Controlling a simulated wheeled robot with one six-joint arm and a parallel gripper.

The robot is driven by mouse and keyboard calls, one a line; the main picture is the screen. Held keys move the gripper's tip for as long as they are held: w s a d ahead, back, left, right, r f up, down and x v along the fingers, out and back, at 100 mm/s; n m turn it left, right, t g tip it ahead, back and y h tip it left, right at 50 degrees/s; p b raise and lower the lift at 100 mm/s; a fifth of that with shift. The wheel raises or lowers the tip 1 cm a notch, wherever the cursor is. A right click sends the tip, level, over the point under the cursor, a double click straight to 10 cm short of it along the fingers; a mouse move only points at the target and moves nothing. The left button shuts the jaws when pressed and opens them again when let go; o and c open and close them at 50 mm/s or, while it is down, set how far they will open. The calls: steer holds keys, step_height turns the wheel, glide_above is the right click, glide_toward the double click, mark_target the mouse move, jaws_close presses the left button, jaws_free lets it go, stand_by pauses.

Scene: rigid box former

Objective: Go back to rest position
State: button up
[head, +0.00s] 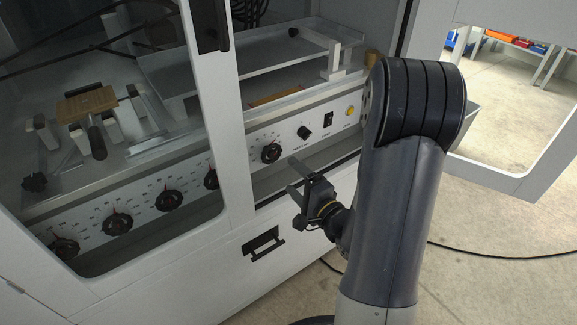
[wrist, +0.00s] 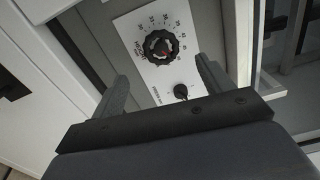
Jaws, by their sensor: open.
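My gripper (head: 301,178) is open and empty in the head view, in front of the machine's lower right opening. Its two fingers point up and left toward the control panel (head: 285,146). In the wrist view the open fingers of my gripper (wrist: 162,82) frame the panel (wrist: 138,38), with a black dial (wrist: 161,47) between and beyond them. The fingers look apart from the dial; the exact gap is hard to tell. A small black switch knob (wrist: 181,91) shows just beyond the gripper's dark crossbar.
The box former's white frame post (head: 222,120) and windowed door (head: 110,270) stand left of my gripper. Several dials (head: 117,223) line the panel. An open door (head: 490,165) stands at the right. A black cable (head: 500,257) lies on the otherwise clear floor (head: 490,290).

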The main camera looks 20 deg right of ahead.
mark_target(272, 156)
steer(key=b+x, duration=0.1)
steer(key=x, duration=1)
steer(key=shift+s, duration=0.1)
